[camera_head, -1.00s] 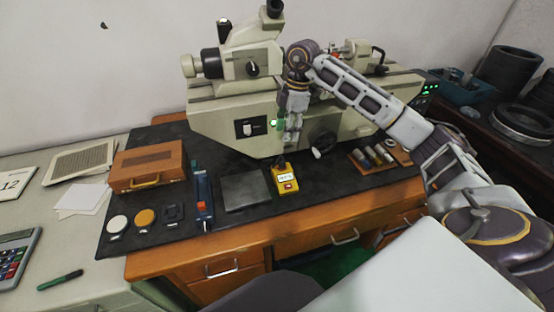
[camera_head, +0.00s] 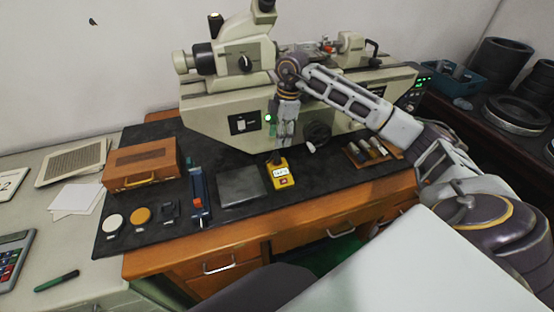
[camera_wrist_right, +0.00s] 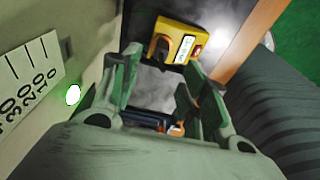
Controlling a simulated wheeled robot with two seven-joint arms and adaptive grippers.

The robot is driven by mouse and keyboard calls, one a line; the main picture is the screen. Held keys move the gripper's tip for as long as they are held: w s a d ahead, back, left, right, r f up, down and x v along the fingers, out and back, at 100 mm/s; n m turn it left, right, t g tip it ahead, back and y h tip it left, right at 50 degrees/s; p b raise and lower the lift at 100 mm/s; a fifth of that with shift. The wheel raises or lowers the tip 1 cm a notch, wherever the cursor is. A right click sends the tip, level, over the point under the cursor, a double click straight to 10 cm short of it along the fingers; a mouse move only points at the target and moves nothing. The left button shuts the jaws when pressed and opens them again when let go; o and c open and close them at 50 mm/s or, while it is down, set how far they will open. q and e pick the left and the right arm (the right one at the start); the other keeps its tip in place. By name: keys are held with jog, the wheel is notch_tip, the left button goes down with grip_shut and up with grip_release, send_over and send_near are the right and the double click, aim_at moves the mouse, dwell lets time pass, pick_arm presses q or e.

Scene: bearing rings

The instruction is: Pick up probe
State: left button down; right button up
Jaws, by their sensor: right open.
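Which object is the probe is not certain. A yellow handheld instrument (camera_head: 281,177) with a dark upper end and a light display lies on the black mat; it also shows in the right wrist view (camera_wrist_right: 177,42). A blue tool (camera_head: 197,193) with a red part lies farther left; part of a blue object shows between my fingers in the wrist view (camera_wrist_right: 150,121). My right gripper (camera_head: 286,144) is open and empty, pointing down in front of the machine, just above and behind the yellow instrument. It also shows in the wrist view (camera_wrist_right: 165,78). My left gripper is not in view.
A large beige machine (camera_head: 215,115) stands close behind the right gripper. A grey plate (camera_head: 241,187) lies left of the yellow instrument. A wooden case (camera_head: 141,166) stands at left, several small pieces before it. A wooden rack (camera_head: 372,150) with cylinders is at right.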

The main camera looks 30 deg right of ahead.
aim_at(277, 154)
jog(key=shift+w+a+f, duration=0.1)
jog(key=shift+a+f, duration=0.05)
jog(key=shift+f, duration=0.85)
jog(key=shift+a+f, duration=0.15)
jog(key=shift+f, duration=0.8)
jog(key=shift+a+f+p, duration=0.15)
jog(key=shift+f+p, duration=0.1)
jog(key=shift+f, duration=1.05)
jog(key=shift+a+f+p, duration=0.15)
jog(key=shift+f+p, duration=0.05)
jog(key=shift+f, duration=1.1)
grip_shut()
